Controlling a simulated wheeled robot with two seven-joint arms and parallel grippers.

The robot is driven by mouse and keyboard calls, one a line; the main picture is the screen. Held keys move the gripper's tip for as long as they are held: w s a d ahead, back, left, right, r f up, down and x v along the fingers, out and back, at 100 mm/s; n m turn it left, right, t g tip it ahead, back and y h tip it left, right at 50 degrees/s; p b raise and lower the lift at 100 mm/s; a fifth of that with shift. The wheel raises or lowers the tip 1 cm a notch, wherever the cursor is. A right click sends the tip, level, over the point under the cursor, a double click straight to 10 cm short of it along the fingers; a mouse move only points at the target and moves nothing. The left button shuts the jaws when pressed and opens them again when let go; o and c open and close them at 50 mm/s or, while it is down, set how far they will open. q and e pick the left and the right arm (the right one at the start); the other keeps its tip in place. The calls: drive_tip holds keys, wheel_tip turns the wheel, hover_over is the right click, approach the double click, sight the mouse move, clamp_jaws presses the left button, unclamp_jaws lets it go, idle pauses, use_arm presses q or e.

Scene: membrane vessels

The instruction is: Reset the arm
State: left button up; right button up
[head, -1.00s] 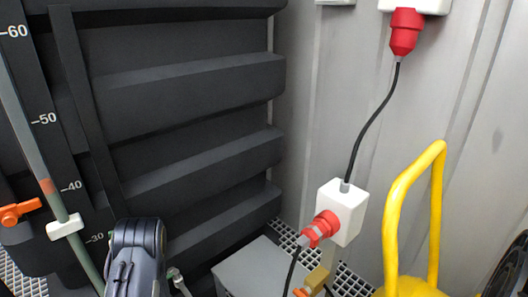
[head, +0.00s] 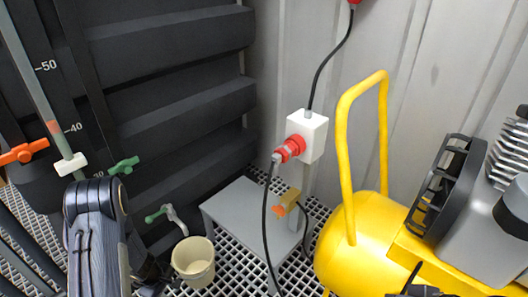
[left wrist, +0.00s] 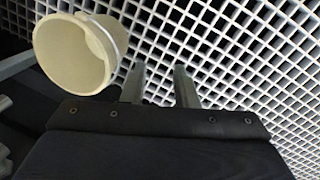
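My left arm (head: 95,235) comes in at the lower left of the head view, its dark link in front of the black ribbed tank. In the left wrist view my left gripper (left wrist: 160,72) has two grey fingers apart with nothing between them, above the white floor grating. A cream bucket (head: 193,275) stands on the grating beside the arm. It also shows at the upper left of the left wrist view (left wrist: 65,60), apart from the fingers. I cannot make out my right gripper in any view.
The black tank (head: 170,85) has an orange valve handle (head: 24,152) and a green-handled tap (head: 160,213). A grey box (head: 240,208), a white socket with a red plug (head: 292,148) and its cable stand mid-view. A yellow compressor (head: 365,250) fills the right.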

use_arm(q)
drive_tip(key=s+d+r+m+t+h, duration=0.1)
drive_tip(key=d+r+m+t+h, duration=0.2)
drive_tip(key=r, duration=1.1)
drive_tip(key=d+r+m+h, duration=0.15)
drive_tip(key=d+r, duration=0.35)
drive_tip(key=r, duration=0.9)
drive_tip(key=s+d+r+m+y, duration=0.1)
drive_tip(key=s+r+m, duration=0.2)
drive_tip(key=s, duration=0.3)
drive_tip(key=s+d+r+m+t, duration=0.1)
drive_tip(key=s+d+r+m, duration=0.15)
drive_tip(key=s, duration=0.45)
drive_tip(key=s+d+r+m+y, duration=0.1)
drive_tip(key=s+r+m, duration=0.1)
drive_tip(key=s+r, duration=0.3)
wheel_tip(320, 180, up, 32)
drive_tip(key=s+p, duration=0.1)
drive_tip(key=p, duration=3.1)
drive_tip(key=shift+a+f+p, duration=0.25)
drive_tip(key=shift+p, duration=0.05)
